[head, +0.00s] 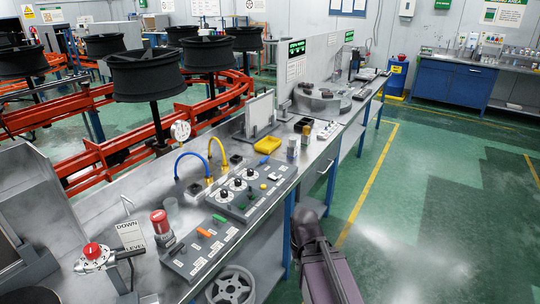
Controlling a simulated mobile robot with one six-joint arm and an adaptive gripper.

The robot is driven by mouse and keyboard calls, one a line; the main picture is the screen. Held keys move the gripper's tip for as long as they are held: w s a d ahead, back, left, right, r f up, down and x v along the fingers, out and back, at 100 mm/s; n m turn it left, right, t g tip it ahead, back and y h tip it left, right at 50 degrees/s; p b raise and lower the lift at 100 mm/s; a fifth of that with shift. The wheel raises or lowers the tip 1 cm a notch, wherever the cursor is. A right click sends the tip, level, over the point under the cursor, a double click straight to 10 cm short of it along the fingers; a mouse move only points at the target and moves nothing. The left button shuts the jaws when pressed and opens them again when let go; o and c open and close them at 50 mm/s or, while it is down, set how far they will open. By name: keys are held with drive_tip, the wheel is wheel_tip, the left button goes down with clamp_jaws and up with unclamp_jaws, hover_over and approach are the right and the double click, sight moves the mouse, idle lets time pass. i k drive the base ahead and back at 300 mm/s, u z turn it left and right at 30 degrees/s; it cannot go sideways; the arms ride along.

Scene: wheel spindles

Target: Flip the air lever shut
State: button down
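No lever is readably marked as the air lever, so I cannot tell which one it is. A black-handled lever (131,254) sticks out at the lower left, beside a round dial with a red knob (92,250). A small sign (131,235) reading DOWN and LEVEL stands behind it. A blue hose (183,155) and a yellow hose (211,160) arch over the bench near a round gauge (180,131). Part of my arm shows at the bottom, right of the bench edge. I cannot make out gripper fingers there.
A sloped switch panel (205,247) and a dial panel (240,190) sit on the metal bench, near a red button post (161,225). A spoked wheel (230,287) lies at the front. Black wheels (150,75) stand on spindles behind. Green floor (430,210) to the right is clear.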

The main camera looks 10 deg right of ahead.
sight(267, 159)
drive_tip(key=i, duration=0.45)
drive_tip(key=u, duration=0.05)
drive_tip(key=k, duration=1.3)
drive_tip(key=z, duration=0.45)
drive_tip(key=i, duration=2.15)
drive_tip(key=u, duration=0.3)
